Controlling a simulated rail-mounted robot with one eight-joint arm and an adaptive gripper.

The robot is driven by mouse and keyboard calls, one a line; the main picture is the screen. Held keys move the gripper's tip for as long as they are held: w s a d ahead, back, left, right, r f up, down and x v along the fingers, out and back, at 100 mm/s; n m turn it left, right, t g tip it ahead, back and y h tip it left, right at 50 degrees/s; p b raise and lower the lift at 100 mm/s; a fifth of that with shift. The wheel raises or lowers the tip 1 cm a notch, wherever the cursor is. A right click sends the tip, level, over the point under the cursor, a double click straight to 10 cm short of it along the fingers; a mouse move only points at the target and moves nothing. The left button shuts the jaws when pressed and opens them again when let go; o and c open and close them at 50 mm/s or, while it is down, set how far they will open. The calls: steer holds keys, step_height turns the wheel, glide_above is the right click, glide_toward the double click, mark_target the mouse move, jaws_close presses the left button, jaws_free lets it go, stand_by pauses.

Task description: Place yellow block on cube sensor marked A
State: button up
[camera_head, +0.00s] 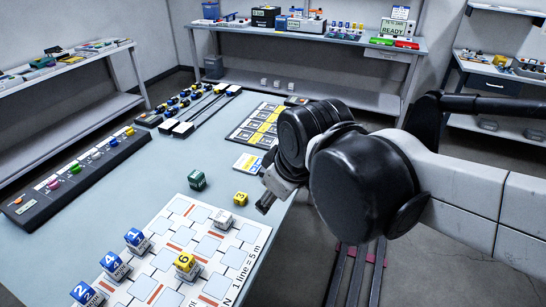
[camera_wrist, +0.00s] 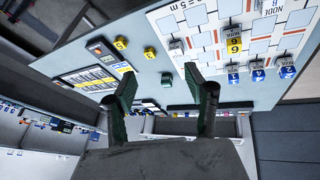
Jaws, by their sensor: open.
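A small yellow block (camera_head: 240,198) marked 3 sits on the table just left of my gripper (camera_head: 266,200). In the wrist view two small yellow blocks show, one (camera_wrist: 121,43) left of the other (camera_wrist: 149,53). A yellow cube (camera_head: 186,262) marked 6 stands on the gridded board. A green cube (camera_head: 197,180) stands on bare table, apart from the yellow block. A white cube (camera_head: 223,218) is at the board's far edge. I cannot read an A on any cube. My gripper also shows in the wrist view (camera_wrist: 166,98), its fingers apart with nothing held between them.
The gridded board (camera_head: 245,262) lies at the table's near right. Blue cubes (camera_head: 137,239) line its left side. A dark strip with coloured knobs (camera_head: 75,169) lies at left, and a card panel (camera_head: 257,125) behind. The table's middle (camera_head: 140,190) is clear.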

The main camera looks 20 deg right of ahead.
steer(key=s+d+m+t, duration=0.1)
steer(key=s+d+m, duration=0.2)
steer(key=d+m, duration=0.2)
steer(key=shift+s+d+m+t+h, duration=0.15)
steer(key=shift+s+m+t+h, duration=0.2)
steer(key=shift+m, duration=0.55)
